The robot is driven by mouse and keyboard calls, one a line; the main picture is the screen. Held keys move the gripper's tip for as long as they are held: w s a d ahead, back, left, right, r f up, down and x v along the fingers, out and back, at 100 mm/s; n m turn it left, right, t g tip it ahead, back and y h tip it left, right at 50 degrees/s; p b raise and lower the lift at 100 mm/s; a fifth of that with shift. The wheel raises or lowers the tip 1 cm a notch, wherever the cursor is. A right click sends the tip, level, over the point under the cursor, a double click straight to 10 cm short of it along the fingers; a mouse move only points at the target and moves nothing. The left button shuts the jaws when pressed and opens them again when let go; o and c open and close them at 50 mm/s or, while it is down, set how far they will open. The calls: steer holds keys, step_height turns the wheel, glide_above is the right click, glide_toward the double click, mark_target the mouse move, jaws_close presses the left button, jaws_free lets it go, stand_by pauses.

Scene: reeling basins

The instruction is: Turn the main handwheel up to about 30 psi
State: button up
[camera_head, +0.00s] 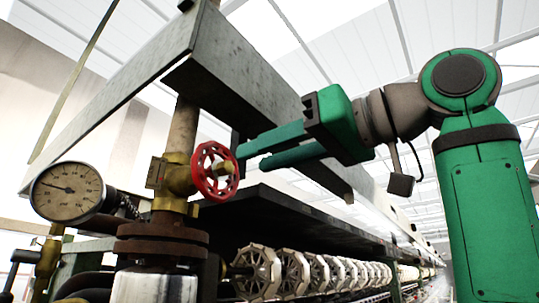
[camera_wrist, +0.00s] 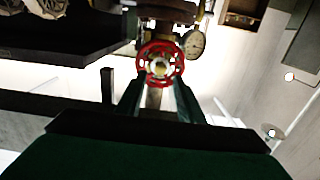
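The red handwheel (camera_head: 203,187) is on a brass valve (camera_head: 180,176) on the upright pipe. It also shows in the wrist view (camera_wrist: 146,51), between and just beyond the fingertips. A round pressure gauge (camera_head: 70,205) is left of the valve; its needle points left and slightly up, and the numerals are too small to read surely. The gauge also shows in the wrist view (camera_wrist: 195,44). My green gripper (camera_head: 251,158) is open and empty, its fingers pointing at the wheel from the right. The tips are very close to the rim; I cannot tell whether they touch.
A grey metal beam (camera_head: 235,75) runs above and behind the fingers. A dark shelf (camera_head: 290,215) lies below them, over a long row of pale reels (camera_head: 293,272). A rusty flange (camera_head: 160,245) is under the valve. Some air is free between my gripper and the shelf.

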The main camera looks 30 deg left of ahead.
mark_target(230, 167)
steer(key=a, duration=0.6)
steer(key=shift+w, duration=0.3)
steer(key=shift+a, duration=0.45)
steer(key=shift+s, duration=0.1)
jaws_close()
steer(key=n, duration=1.3)
steer(key=shift+n, duration=0.4)
steer(key=n, duration=0.4)
